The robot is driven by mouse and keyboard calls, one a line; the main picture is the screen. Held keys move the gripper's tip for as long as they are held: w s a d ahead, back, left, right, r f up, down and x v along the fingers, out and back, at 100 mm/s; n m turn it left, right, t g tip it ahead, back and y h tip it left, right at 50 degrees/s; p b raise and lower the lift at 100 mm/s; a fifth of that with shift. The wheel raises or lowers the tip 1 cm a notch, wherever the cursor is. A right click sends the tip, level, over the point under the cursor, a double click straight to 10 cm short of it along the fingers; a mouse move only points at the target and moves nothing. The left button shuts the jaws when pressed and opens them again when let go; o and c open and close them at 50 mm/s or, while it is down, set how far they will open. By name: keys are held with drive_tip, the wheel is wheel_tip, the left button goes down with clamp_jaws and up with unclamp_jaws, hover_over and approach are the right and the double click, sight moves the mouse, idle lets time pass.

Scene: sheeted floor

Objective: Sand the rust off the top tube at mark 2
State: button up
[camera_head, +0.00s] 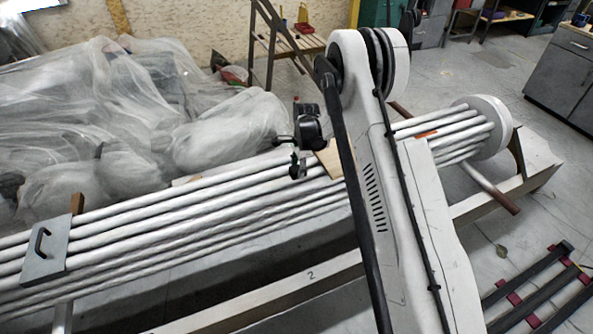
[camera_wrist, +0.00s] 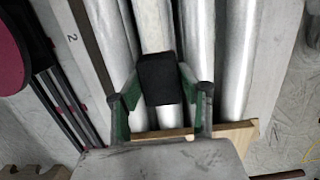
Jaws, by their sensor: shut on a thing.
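The bundle of pale grey tubes (camera_head: 190,212) runs diagonally across the head view and fills the middle of the wrist view (camera_wrist: 237,60). Mark 2 (camera_head: 310,275) is written on the long beam in front of the tubes; it also shows in the wrist view (camera_wrist: 72,38). My gripper (camera_head: 296,168) is over the far side of the bundle. In the wrist view its green-sided fingers (camera_wrist: 162,95) are shut on a black block (camera_wrist: 158,76), which lies over one tube; whether it touches cannot be told. I make out no clear rust near the block.
A wooden piece (camera_head: 330,158) lies across the tubes by my gripper. A grey plate with a handle (camera_head: 45,250) sits over the left end, a round white end piece (camera_head: 492,122) at the right. Plastic-sheeted objects (camera_head: 100,110) crowd behind; dark bars (camera_head: 535,290) lie front right.

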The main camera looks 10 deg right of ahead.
drive_tip(key=shift+d, duration=0.45)
drive_tip(key=shift+r+p, duration=1.15)
drive_tip(key=shift+r, duration=2.9)
drive_tip(key=shift+w+a+f, duration=0.1)
drive_tip(key=shift+a, duration=0.05)
